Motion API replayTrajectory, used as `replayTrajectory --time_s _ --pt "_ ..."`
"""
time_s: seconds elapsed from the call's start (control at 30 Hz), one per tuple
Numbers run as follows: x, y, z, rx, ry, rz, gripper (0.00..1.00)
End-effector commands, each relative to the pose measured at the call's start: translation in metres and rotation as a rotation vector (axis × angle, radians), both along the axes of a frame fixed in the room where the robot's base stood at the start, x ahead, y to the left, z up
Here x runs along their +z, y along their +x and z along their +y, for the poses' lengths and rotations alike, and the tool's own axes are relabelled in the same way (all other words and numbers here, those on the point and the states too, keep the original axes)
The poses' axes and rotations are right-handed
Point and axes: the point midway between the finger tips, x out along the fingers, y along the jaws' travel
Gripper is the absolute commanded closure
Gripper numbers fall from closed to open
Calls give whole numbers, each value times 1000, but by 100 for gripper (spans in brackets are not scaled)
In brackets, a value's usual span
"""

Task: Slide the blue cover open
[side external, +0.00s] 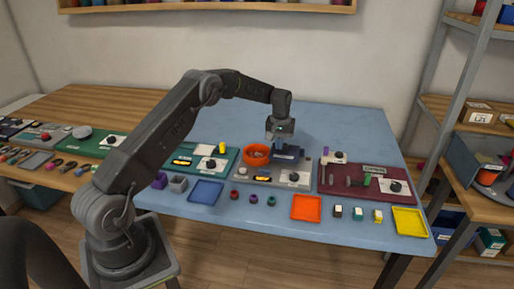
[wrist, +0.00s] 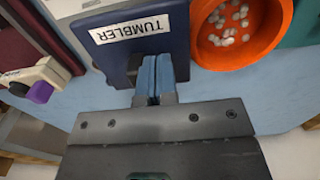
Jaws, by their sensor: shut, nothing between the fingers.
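The blue cover (wrist: 125,38) is a dark navy slab with a white label reading TUMBLER, upside down in the wrist view. In the side external view the dark blue cover (side external: 288,154) sits at the back of the grey middle station, right of an orange bowl. My gripper (side external: 280,137) is above and just behind it, pointing down. In the wrist view my gripper's fingertips (wrist: 155,62) are shut together with nothing between them, over the cover's near edge. I cannot tell whether they touch it.
The orange bowl (wrist: 273,45), holding whitish pellets, is close beside the cover. A green station (side external: 203,160) stands left and a dark red station (side external: 352,182) right. Blue (side external: 206,192), orange (side external: 306,208) and yellow (side external: 410,222) trays lie in front. The blue table behind the stations is clear.

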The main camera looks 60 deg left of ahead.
Motion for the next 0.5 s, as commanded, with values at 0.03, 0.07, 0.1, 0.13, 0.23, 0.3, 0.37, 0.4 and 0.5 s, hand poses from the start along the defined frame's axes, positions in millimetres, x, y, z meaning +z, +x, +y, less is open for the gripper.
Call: replayTrajectory --time_s 0.03,0.07,0.1,0.13,0.23,0.3,0.37,0.4,0.5 --pt "0 -1 1 1 0 0 100" --pt "0 -2 2 1 0 0 100" --pt "0 -3 3 1 0 0 100" --pt "0 -4 4 2 0 0 100" --pt "0 -6 6 1 0 0 100" --pt "0 -7 7 1 0 0 100" --pt "1 -7 8 1 1 -1 100" --pt "3 -7 8 0 1 -1 100" --pt "12 -7 8 0 1 -3 100"
